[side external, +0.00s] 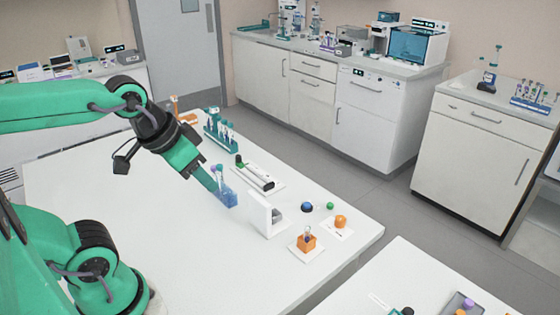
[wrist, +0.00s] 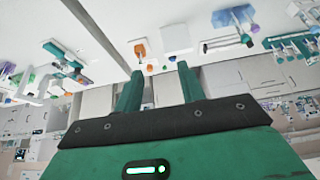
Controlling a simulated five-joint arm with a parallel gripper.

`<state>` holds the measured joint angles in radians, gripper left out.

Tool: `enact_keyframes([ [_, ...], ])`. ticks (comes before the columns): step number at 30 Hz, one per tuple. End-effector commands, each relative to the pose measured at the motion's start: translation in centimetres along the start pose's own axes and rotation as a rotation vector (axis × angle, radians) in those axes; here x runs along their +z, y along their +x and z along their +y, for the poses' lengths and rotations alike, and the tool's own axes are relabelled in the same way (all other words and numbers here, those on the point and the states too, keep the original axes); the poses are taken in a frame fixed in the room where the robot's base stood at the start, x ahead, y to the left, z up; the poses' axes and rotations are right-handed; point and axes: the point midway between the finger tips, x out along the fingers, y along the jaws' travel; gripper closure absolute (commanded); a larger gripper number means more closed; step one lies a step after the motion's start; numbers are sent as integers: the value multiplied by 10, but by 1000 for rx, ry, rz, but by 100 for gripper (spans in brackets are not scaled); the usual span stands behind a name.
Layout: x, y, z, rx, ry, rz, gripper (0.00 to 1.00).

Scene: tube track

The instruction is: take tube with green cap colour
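A teal rack (side external: 222,139) behind holds several tubes whose cap colours are too small to tell. A dark green piece (side external: 239,160) is at the end of a black-and-white device (side external: 258,178); it also shows in the wrist view (wrist: 247,40). My gripper (side external: 210,184) is beside the blue rack; contact is unclear. In the wrist view its fingers (wrist: 160,78) are apart and empty.
A white box (side external: 264,214) stands right of the blue rack. A blue cap (side external: 307,207), a green cap (side external: 330,206), an orange piece (side external: 341,221) and an orange holder (side external: 306,242) lie farther right. The table's front middle is clear.

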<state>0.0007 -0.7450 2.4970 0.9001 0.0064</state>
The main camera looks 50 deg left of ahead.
Motion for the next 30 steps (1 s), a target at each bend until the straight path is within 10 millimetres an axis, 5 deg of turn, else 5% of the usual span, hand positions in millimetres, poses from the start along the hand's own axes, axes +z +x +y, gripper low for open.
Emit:
enact_keyframes([
  [14,-40,21,12,33,284,-106,61],
  [30,-99,91,43,142,791,-267,61],
])
